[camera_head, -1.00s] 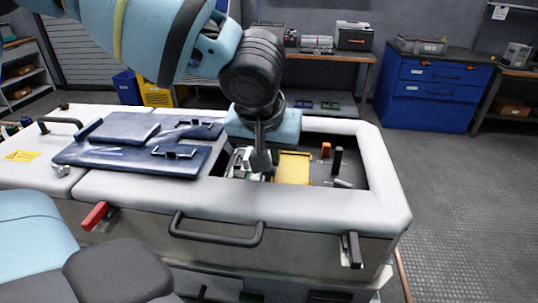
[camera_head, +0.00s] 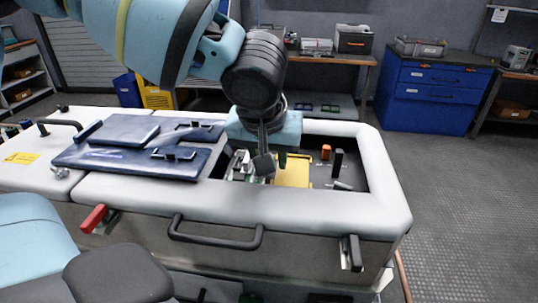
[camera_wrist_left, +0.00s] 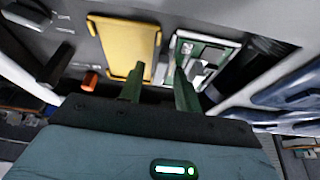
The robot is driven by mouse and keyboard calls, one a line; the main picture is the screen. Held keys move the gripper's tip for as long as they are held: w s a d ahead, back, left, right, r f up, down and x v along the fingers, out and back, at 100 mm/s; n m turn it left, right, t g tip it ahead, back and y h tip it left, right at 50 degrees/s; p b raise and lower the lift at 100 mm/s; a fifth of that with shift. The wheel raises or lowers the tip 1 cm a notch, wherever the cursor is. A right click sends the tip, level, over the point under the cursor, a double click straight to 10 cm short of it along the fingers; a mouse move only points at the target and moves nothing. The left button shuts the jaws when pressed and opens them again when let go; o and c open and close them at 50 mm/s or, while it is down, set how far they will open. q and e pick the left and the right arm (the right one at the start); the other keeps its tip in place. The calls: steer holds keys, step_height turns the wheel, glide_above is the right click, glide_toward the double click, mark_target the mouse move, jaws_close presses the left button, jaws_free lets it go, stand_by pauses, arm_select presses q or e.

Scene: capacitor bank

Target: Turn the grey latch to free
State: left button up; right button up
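My left gripper (camera_head: 273,163) hangs over the open bay of the white cabinet (camera_head: 385,195). Its two fingers are apart in the left wrist view (camera_wrist_left: 158,75), with nothing seen between them. They are over the gap between a yellow cover (camera_head: 293,171) and a white-and-green board (camera_head: 240,165); I cannot tell whether they touch either. A small light grey lever (camera_head: 343,186), possibly the grey latch, lies in the bay's right part, near a black post (camera_head: 338,162) and an orange piece (camera_head: 326,151). The wrist view shows the yellow cover (camera_wrist_left: 127,45) left of the board (camera_wrist_left: 198,55). My right gripper is not in view.
A dark blue lid (camera_head: 130,160) lies on the cabinet top left of the bay. The front has a red handle (camera_head: 95,217), a black bar handle (camera_head: 215,240) and a dark grey latch-like lever (camera_head: 351,252). The bay's raised rim surrounds the gripper. The floor to the right is clear.

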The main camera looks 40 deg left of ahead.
arm_select(q)
steer(key=v, duration=0.7)
steer(key=shift+s+r+p, duration=0.15)
steer(key=shift+r+p, duration=0.2)
steer(key=shift+p, duration=0.1)
steer(key=shift+d, duration=0.1)
